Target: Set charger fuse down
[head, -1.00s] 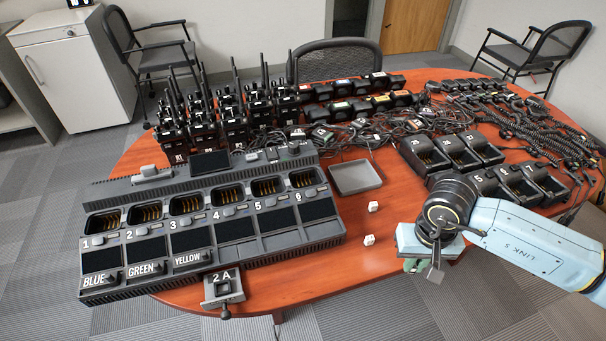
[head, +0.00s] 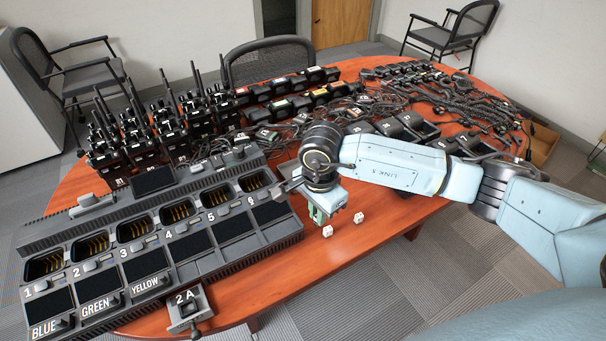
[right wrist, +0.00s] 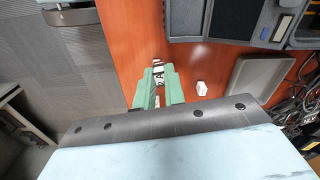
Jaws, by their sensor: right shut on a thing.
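My left gripper is not in view.
Radios (head: 165,130), cables (head: 355,105) and small chargers (head: 405,125) fill the back.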

